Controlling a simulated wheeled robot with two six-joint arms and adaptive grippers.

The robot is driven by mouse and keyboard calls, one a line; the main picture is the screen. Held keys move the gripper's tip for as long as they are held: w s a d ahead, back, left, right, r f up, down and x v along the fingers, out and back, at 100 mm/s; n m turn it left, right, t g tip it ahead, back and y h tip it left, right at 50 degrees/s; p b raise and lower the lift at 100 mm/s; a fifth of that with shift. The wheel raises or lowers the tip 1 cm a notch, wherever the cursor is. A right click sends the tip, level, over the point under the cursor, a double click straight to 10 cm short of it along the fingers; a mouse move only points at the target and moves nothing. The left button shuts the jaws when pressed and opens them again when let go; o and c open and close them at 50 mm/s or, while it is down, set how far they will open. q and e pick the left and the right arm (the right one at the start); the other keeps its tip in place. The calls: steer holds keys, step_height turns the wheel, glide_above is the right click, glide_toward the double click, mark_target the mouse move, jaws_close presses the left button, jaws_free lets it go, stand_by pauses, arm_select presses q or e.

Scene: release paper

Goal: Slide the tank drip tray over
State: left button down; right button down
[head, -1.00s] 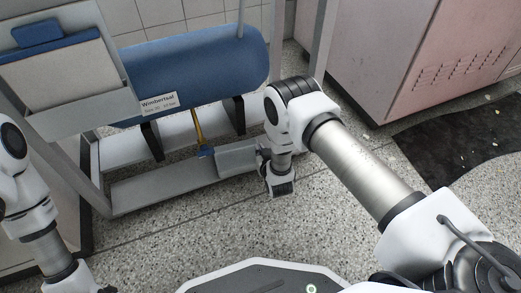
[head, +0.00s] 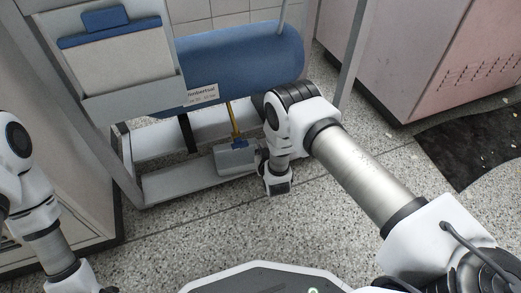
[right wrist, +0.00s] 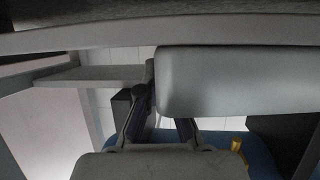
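The grey drip tray (head: 236,158) sits on the low shelf of the rack, under the blue tank (head: 240,58). A yellow pipe (head: 235,118) with a blue valve (head: 239,144) hangs down over the tray. My right gripper (head: 262,160) is low at the tray's right end, partly hidden by its own wrist. In the right wrist view the tray (right wrist: 240,82) fills the right side. One finger stands at its end; the other is partly behind it. My left gripper is out of view.
The rack's lower shelf (head: 170,184) is bare left of the tray. Rack posts (head: 350,60) stand at both sides. A pink cabinet (head: 420,60) is at the right, with a dark floor patch (head: 475,145) before it. Speckled floor in front is clear.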

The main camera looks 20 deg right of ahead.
steer(key=c, duration=1.2)
jaws_free()
steer(key=shift+c, duration=0.2)
steer(key=v, duration=1.2)
